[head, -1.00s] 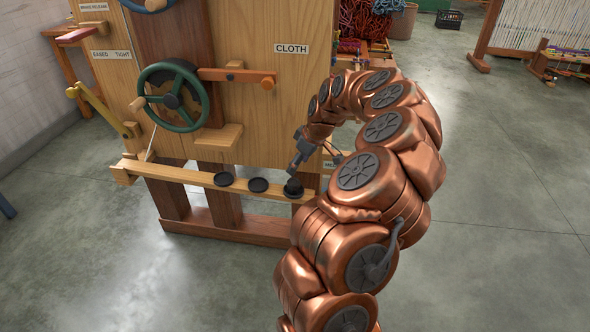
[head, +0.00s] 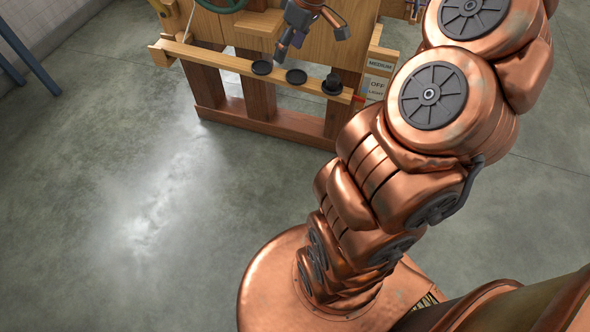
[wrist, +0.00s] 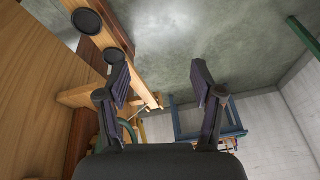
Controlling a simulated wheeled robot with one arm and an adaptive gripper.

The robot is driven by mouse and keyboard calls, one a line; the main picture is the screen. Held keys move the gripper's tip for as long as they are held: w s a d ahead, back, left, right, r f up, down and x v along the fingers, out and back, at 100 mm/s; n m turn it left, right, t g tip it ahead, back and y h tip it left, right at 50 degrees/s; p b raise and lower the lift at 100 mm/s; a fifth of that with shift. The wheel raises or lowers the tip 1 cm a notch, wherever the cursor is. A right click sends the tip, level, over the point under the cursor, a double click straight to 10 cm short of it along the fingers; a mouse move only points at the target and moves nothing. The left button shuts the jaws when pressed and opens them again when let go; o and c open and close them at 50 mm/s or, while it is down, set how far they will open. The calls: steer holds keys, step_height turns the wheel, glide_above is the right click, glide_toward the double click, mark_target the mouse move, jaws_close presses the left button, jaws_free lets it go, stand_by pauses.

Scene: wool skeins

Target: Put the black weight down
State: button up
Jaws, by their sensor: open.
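The black weight (head: 332,83) is a small dark piece with a raised top. It stands on the wooden rail (head: 215,60) near its right end, seemingly on a dark dish. Two flat black dishes, a left one (head: 262,67) and a middle one (head: 296,76), lie on the rail and look empty. My gripper (head: 311,44) is open and empty, above the rail and apart from the weight. In the wrist view my gripper (wrist: 158,64) has its fingers spread with nothing between them. Two dark discs show there at the upper left, one partly hidden by a finger.
The wooden frame stands behind the rail. Labels (head: 378,84) reading MEDIUM, OFF and LIGHT are at its right. A green wheel (head: 222,4) is at the top edge. A blue-legged stand (wrist: 205,134) shows in the wrist view. The grey floor in front is clear.

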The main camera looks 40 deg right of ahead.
steer(key=s+a+g, duration=0.2)
steer(key=s+a, duration=0.4)
steer(key=a, duration=0.5)
steer(key=s+a+f+m+g+h, duration=0.1)
steer(key=s+a, duration=0.3)
steer(key=s, duration=0.6)
steer(key=s+a+f+m+g+h, duration=0.1)
steer(key=s+a+f+m+g, duration=0.1)
steer(key=s, duration=0.9)
step_height(320, 180, down, 3)
steer(key=shift+a+r+m+g, duration=0.2)
steer(key=shift+a+m+g, duration=0.25)
steer(key=shift+a, duration=0.45)
steer(key=shift+w, duration=0.1)
steer(key=s+p+v, duration=0.2)
steer(key=p+v, duration=0.8)
steer(key=s+r+p+v, duration=0.1)
steer(key=s+p+v, duration=0.2)
steer(key=p+v, duration=0.7)
steer(key=shift+a+r+t, duration=0.2)
steer(key=shift+r+t, duration=0.25)
steer(key=shift+r, duration=0.05)
